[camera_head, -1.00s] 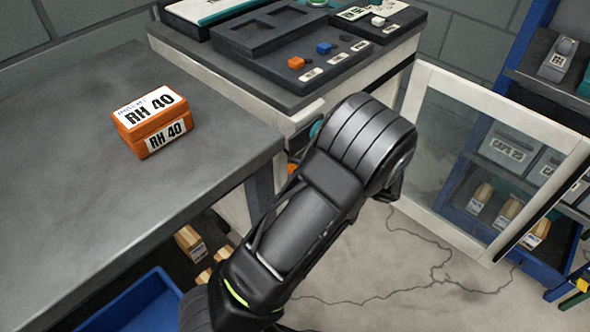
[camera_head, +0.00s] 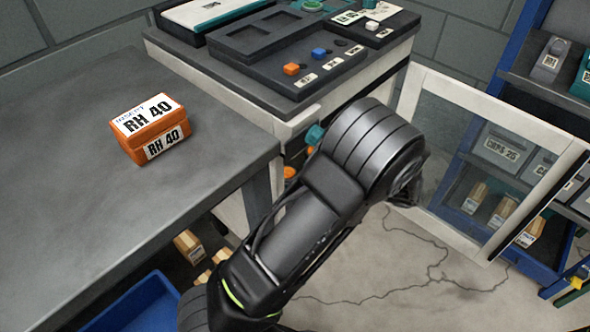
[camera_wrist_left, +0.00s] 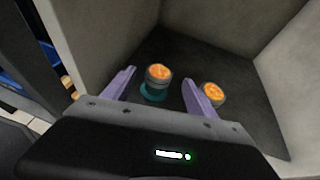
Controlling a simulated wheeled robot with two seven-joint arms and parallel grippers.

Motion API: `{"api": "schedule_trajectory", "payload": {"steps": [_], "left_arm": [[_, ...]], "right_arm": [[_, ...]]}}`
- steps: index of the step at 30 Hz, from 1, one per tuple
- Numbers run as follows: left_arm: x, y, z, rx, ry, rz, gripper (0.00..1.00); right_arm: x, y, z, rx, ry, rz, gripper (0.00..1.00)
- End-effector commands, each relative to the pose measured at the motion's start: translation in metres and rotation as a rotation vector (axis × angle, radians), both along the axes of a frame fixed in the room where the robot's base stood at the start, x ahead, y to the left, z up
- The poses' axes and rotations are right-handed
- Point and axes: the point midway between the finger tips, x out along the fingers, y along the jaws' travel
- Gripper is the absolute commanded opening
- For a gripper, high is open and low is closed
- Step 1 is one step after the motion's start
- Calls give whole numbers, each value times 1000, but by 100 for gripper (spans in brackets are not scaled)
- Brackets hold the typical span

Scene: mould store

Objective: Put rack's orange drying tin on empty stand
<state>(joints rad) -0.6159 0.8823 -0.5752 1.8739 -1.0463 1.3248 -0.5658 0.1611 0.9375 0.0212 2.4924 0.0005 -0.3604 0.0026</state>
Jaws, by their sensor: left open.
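In the left wrist view, a small round tin (camera_wrist_left: 158,73) with an orange top sits on a teal base (camera_wrist_left: 153,91) between the fingers of my left gripper (camera_wrist_left: 160,77). The gripper is open, with a purple finger on each side. A second orange-topped round tin (camera_wrist_left: 213,93) stands just right of the right finger, partly hidden by it. I cannot tell whether that one has a stand under it. In the head view my left arm covers the gripper. A teal part (camera_head: 314,135) and an orange part (camera_head: 290,173) show beside the arm. My right gripper is out of view.
Pale walls (camera_wrist_left: 285,60) enclose the dark floor around the tins. An orange RH 40 box (camera_head: 148,130) lies on the grey bench (camera_head: 60,200). A dark tray (camera_head: 285,55) tops the cabinet. A glazed door (camera_head: 500,100) stands open right of my arm, before shelves.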

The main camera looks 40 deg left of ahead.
Motion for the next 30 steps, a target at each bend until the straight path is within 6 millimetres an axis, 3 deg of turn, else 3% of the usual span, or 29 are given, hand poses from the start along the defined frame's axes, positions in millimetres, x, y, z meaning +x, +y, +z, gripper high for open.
{"api": "schedule_trajectory", "payload": {"steps": [6,10,30], "left_arm": [[5,-42,21,1,-1,-3,66],[7,-57,26,2,-1,-3,66],[7,-63,26,0,0,0,66]], "right_arm": [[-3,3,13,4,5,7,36],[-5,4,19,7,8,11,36],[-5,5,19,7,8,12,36]]}}
